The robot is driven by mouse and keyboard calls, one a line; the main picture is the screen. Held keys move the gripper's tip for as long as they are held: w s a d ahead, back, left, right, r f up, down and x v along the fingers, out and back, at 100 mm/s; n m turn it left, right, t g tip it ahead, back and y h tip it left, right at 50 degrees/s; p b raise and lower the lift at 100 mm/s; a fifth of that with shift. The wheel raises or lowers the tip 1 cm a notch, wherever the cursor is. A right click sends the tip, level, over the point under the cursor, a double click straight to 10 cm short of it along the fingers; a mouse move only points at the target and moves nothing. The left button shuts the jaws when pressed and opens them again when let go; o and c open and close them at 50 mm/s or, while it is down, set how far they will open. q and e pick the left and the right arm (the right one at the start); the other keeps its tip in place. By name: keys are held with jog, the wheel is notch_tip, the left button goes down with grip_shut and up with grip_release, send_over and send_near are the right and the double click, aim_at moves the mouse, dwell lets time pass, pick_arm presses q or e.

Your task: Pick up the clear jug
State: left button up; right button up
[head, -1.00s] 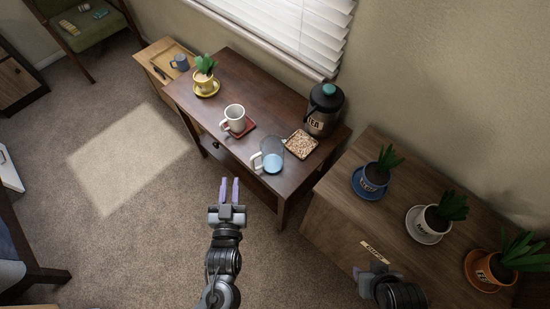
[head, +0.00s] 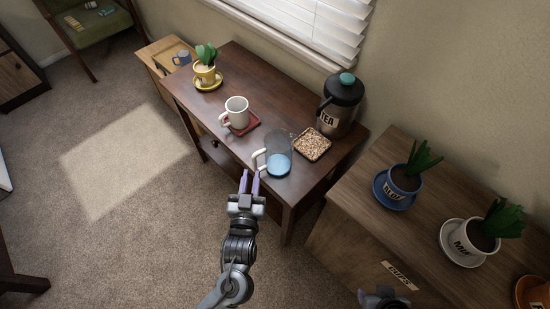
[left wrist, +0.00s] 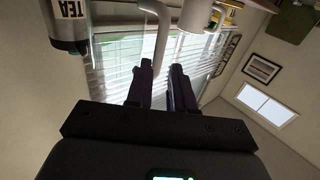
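The clear jug (head: 279,157) stands upright on the dark wooden desk, with blue in its lower part and a white handle (head: 259,161) on its left side. My left gripper (head: 250,180) is open and empty, just in front of the handle at the desk's front edge. In the left wrist view the pale handle (left wrist: 161,35) appears in line with the gap between my open fingers (left wrist: 160,80); I cannot tell whether they touch it. My right gripper (head: 382,297) is only partly in view at the bottom edge, its fingers unclear.
A white mug (head: 237,112) on a red coaster stands left of the jug. A square tray of grainy bits (head: 312,145) and a black TEA canister (head: 340,106) stand right and behind. A yellow potted plant (head: 205,72) is at the far left. The desk front between is clear.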

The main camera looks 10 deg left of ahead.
aim_at(254, 164)
pick_arm(q)
jog(key=w, duration=0.2)
jog(key=w+b, duration=0.1)
jog(key=w, duration=0.2)
jog(key=shift+w+a+r+b, duration=0.1)
jog(key=shift+w+a+b, duration=0.2)
jog(key=shift+w, duration=0.05)
jog(key=shift+c, duration=0.3)
jog(key=shift+r, duration=0.1)
grip_shut()
